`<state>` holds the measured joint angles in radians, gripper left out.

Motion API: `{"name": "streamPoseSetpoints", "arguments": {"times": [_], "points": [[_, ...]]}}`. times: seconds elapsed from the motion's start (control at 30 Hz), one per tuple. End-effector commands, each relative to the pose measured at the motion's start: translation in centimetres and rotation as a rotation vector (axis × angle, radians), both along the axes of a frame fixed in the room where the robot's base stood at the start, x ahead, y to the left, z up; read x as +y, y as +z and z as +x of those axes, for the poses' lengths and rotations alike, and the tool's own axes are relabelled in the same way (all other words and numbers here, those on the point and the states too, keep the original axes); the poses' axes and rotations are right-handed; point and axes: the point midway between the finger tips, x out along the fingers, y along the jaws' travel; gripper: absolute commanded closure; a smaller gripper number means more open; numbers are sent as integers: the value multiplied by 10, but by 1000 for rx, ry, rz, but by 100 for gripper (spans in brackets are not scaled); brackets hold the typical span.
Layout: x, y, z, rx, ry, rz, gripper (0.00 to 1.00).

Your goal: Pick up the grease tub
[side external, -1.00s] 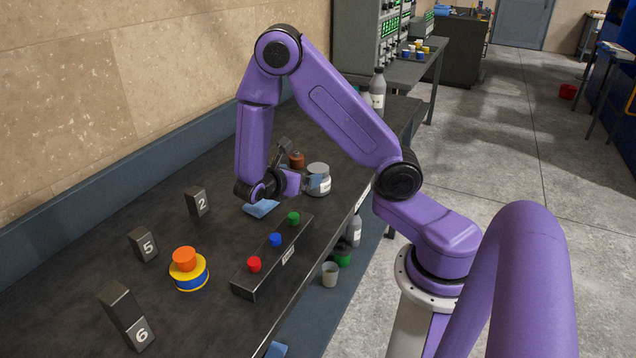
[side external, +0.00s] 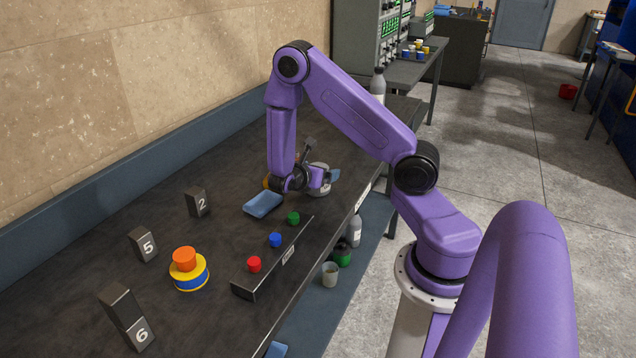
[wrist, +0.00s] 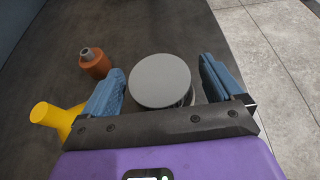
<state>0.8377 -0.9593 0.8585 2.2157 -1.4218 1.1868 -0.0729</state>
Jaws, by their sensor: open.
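The grease tub, a round container with a flat grey lid (wrist: 162,84), stands upright on the dark bench between my gripper's two blue fingers (wrist: 163,68) in the wrist view. The fingers are open, with a gap showing on each side of the lid; the right gap looks slightly wider. In the side view the tub (side external: 319,191) is partly hidden behind my gripper (side external: 325,176), which is low over the bench. The tub's lower body is mostly hidden in the wrist view.
A brown bottle (wrist: 94,65) and a yellow object (wrist: 52,117) stand left of the left finger. A blue sponge (side external: 262,204) and a button box (side external: 270,257) lie nearer the side camera. The bench edge is right of the tub, with floor beyond.

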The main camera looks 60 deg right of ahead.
Motion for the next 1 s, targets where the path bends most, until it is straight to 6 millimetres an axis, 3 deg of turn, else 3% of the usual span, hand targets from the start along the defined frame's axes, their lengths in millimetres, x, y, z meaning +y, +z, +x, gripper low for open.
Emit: {"name": "streamPoseSetpoints", "arguments": {"times": [0.23,0.27,0.47,1.0], "points": [[-2,-1,0,-1,0,0,7],[-2,-1,0,-1,0,0,13],[-2,-1,0,0,0,0,78],[-2,7,1,-3,0,-2,79]]}}
